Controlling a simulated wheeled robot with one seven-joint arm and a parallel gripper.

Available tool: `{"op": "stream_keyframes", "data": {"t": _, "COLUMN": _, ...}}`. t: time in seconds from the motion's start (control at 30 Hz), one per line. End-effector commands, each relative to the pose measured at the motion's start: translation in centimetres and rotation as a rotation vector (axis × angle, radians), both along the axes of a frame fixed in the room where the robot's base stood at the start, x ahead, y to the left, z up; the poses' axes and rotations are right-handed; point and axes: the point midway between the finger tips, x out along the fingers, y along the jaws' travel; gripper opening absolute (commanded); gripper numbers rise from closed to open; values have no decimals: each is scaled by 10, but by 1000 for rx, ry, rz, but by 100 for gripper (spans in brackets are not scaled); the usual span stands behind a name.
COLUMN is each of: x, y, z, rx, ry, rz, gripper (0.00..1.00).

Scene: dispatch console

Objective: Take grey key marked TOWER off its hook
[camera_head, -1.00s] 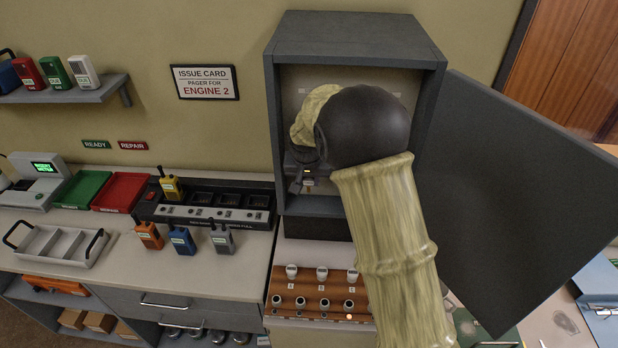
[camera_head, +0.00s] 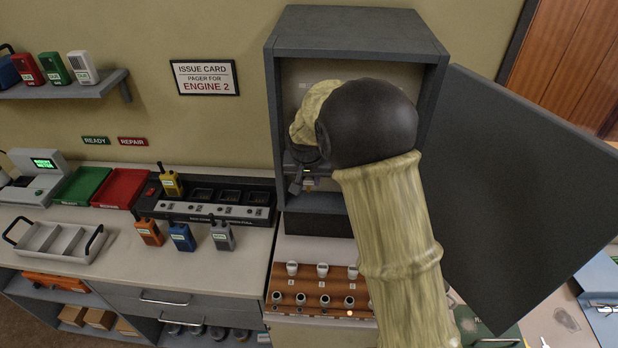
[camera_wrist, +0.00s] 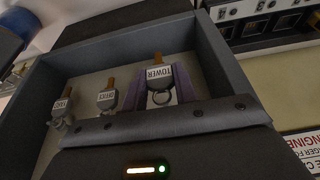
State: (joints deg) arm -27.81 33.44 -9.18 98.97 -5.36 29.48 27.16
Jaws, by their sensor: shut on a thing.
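The grey key marked TOWER (camera_wrist: 159,77) hangs in the wrist view with a metal ring by its tag and a brown peg behind it. My gripper (camera_wrist: 157,92) has its purple fingers on both sides of the tag, shut on it. I cannot tell whether the key still bears on its peg. In the head view, part of my gripper (camera_head: 299,180) shows inside the open grey cabinet (camera_head: 355,35). My arm hides most of the cabinet's inside there, and the key cannot be made out.
Two other tagged keys, a middle one (camera_wrist: 107,98) and an outer one (camera_wrist: 62,106), hang beside TOWER. The cabinet's side wall (camera_wrist: 222,62) is close to the fingers. The open cabinet door (camera_head: 525,200) stands to the right. A radio charger (camera_head: 215,205) sits at the left.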

Motion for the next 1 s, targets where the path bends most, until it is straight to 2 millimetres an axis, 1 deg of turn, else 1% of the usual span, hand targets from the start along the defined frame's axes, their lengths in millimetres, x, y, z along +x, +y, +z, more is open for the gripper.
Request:
{"op": "stream_keyframes", "data": {"t": 0.7, "x": -43, "y": 2, "z": 17, "rx": 0, "ry": 0, "rz": 2, "gripper": 10}}
{"op": "stream_keyframes", "data": {"t": 0.8, "x": -46, "y": 1, "z": 18, "rx": 0, "ry": -1, "rz": 1, "gripper": 10}}
{"op": "stream_keyframes", "data": {"t": 1.0, "x": -47, "y": 1, "z": 19, "rx": 0, "ry": 0, "rz": 0, "gripper": 10}}
